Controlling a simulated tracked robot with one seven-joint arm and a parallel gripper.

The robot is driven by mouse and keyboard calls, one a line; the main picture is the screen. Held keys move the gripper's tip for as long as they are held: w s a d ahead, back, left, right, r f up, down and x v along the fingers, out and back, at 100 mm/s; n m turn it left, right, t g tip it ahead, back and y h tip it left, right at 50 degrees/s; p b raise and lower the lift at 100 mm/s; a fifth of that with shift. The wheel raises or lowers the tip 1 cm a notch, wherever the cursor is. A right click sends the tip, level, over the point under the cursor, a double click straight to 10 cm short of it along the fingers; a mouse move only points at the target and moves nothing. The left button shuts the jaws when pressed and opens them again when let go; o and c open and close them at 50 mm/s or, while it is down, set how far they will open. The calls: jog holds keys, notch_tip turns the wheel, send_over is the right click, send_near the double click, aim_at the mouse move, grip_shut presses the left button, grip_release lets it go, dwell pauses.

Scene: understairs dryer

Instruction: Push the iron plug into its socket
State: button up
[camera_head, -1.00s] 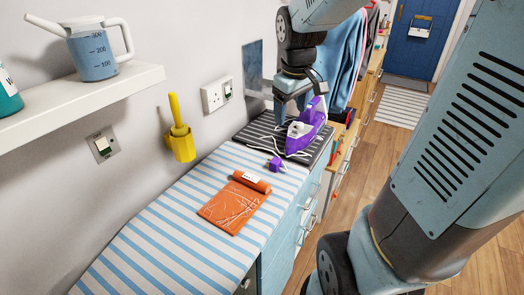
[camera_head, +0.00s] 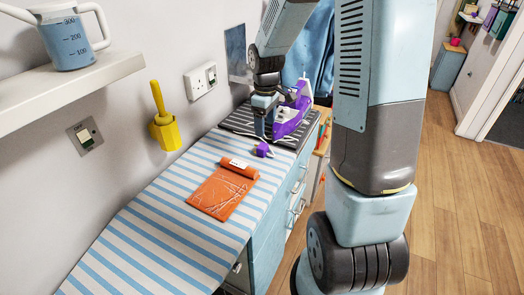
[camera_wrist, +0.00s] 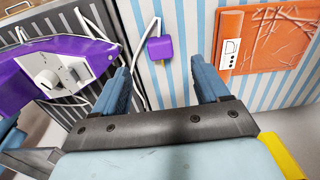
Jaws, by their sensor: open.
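The purple iron plug (camera_head: 264,150) lies on the blue-and-white striped board, with its white cord running back from it. In the wrist view the plug (camera_wrist: 160,48) shows between and beyond my fingers, apart from them. My gripper (camera_head: 265,130) is open and empty, just behind the plug and left of the iron; its two blue fingers also show in the wrist view (camera_wrist: 164,78). The purple iron (camera_head: 293,112) stands on the dark striped mat (camera_head: 238,122). The white wall socket (camera_head: 200,82) is on the wall left of the mat; its holes are too small to make out.
An orange mat (camera_head: 213,195) with a rolled end lies on the striped board (camera_head: 165,225). A yellow holder with a brush (camera_head: 165,130) hangs on the wall near a switch (camera_head: 86,135). A shelf (camera_head: 70,88) carries a blue jug (camera_head: 68,42). Wooden floor is clear at right.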

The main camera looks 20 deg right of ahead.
aim_at(266, 146)
notch_tip(266, 146, down, 11)
jog(key=shift+r, duration=0.15)
dwell(0.5)
jog(key=shift+d, duration=0.1)
jog(key=c, duration=1.1)
